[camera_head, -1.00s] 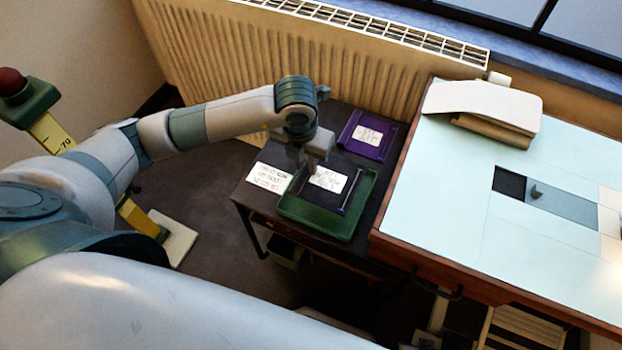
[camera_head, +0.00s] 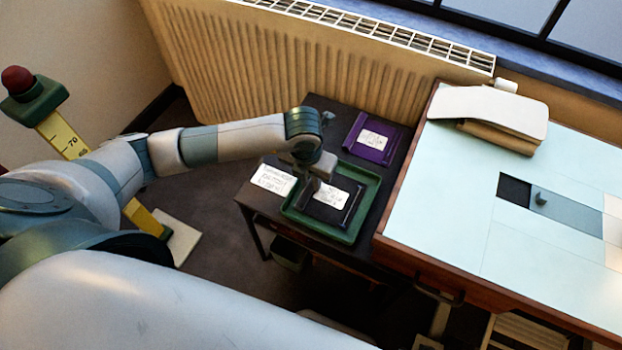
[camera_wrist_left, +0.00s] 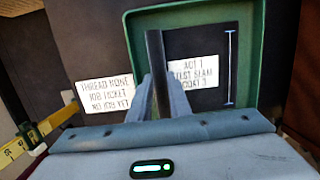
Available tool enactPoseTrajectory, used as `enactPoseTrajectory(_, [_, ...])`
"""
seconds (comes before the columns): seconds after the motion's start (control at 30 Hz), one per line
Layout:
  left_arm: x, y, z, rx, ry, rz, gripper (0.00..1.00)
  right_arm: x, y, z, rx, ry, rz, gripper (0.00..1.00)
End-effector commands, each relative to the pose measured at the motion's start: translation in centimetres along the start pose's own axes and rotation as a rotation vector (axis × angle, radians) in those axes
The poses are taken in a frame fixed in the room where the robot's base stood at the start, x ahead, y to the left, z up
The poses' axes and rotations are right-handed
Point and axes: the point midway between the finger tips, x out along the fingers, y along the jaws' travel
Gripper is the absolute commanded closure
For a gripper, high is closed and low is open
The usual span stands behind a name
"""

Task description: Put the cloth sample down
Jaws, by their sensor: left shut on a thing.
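The cloth sample (camera_head: 330,196) is dark with a white label and a bar at each of two edges. It is inside the outline of the green tray (camera_head: 306,232) on the small dark table. My left gripper (camera_head: 304,182) is shut on its near-left bar. In the left wrist view the black bar (camera_wrist_left: 155,70) stands between the two fingers (camera_wrist_left: 160,95), and the label (camera_wrist_left: 193,72) reads "ACT 1 TEST SEAM COAT 3". Whether the sample touches the tray floor cannot be told. My right gripper does not show.
A paper label (camera_head: 273,179) lies left of the tray. A purple sample (camera_head: 372,138) lies behind it. A radiator (camera_head: 300,70) is behind.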

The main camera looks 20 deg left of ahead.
Motion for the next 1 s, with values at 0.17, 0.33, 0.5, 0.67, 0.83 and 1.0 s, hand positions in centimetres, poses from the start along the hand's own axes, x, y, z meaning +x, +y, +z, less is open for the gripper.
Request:
enactPoseTrajectory(0.17, [0.0, -0.01, 0.02, 0.0, -0.001, 0.0, 1.0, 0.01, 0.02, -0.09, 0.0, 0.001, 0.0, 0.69])
enactPoseTrajectory(0.33, [0.13, -0.02, 0.0, 0.0, -0.001, -0.001, 1.0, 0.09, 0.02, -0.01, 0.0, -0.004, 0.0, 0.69])
enactPoseTrajectory(0.5, [0.2, -0.01, -0.01, 0.0, -0.001, -0.001, 0.75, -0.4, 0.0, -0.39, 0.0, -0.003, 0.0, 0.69])
enactPoseTrajectory(0.67, [0.2, -0.01, -0.02, 0.0, 0.0, -0.001, 0.75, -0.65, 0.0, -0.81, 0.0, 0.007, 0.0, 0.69])
enactPoseTrajectory(0.83, [0.16, -0.01, -0.01, 0.0, 0.0, -0.001, 0.75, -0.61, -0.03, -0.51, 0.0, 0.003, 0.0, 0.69])
enactPoseTrajectory(1.0, [-0.16, -0.01, 0.04, 0.0, -0.001, -0.001, 0.75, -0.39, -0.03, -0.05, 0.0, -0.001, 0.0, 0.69])
